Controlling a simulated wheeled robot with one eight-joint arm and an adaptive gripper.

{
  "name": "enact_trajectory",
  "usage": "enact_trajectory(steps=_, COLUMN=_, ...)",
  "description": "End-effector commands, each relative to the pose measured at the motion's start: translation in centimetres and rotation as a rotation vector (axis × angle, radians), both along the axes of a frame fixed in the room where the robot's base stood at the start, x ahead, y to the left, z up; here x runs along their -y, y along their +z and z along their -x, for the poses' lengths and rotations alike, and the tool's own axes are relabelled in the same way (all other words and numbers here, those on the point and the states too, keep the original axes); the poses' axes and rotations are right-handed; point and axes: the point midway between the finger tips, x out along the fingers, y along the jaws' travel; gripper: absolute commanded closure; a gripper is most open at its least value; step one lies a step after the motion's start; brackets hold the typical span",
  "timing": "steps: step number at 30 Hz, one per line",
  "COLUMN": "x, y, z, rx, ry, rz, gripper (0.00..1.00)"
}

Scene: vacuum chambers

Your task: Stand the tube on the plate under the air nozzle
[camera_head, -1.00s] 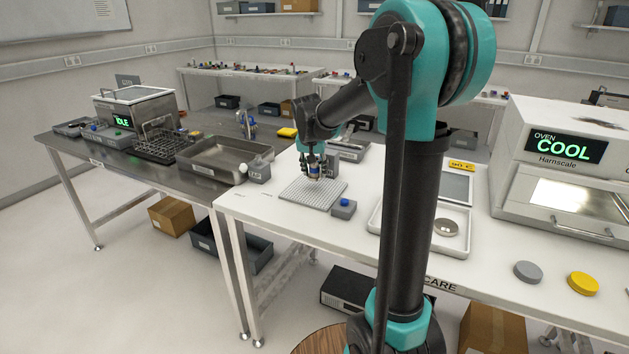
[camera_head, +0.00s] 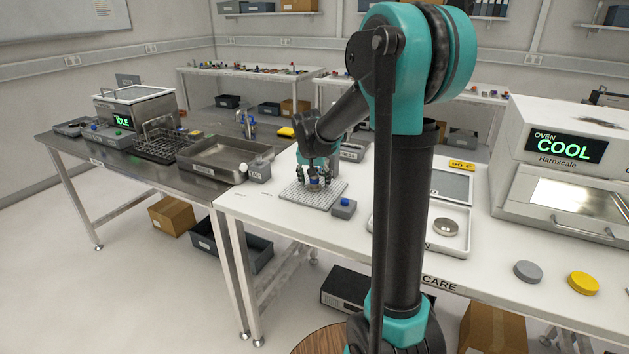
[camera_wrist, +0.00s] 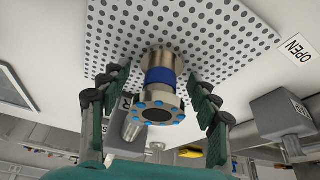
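The tube is a short metal piece with a blue band and a flange dotted with blue around a dark opening. In the wrist view the tube (camera_wrist: 160,78) meets the perforated plate (camera_wrist: 205,35) at its far end and looks upright. My gripper (camera_wrist: 158,100) is open, with a green-padded finger on each side of the tube and a gap at both. A tapered silver part, seemingly the air nozzle (camera_wrist: 133,128), shows beyond the flange. In the head view my gripper (camera_head: 314,178) is low over the plate (camera_head: 302,198), with the tube small between its fingers.
A grey block with a blue button (camera_head: 344,207) stands close to the plate's right corner. A grey labelled box (camera_head: 259,171) is at its left. A white tray (camera_head: 455,240) and the oven (camera_head: 560,165) are further right.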

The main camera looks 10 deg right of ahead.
Motion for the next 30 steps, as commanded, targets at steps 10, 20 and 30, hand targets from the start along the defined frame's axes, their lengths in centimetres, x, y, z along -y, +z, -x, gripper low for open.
enact_trajectory(steps=10, x=-0.1, y=0.7, z=0.2, rx=0.0, ry=0.0, rz=0.0, gripper=0.38)
enact_trajectory(steps=20, x=-0.9, y=6.4, z=2.4, rx=0.0, ry=0.001, rz=0.0, gripper=0.38)
enact_trajectory(steps=30, x=-1.6, y=10.9, z=4.1, rx=0.0, ry=0.001, rz=0.0, gripper=0.38)
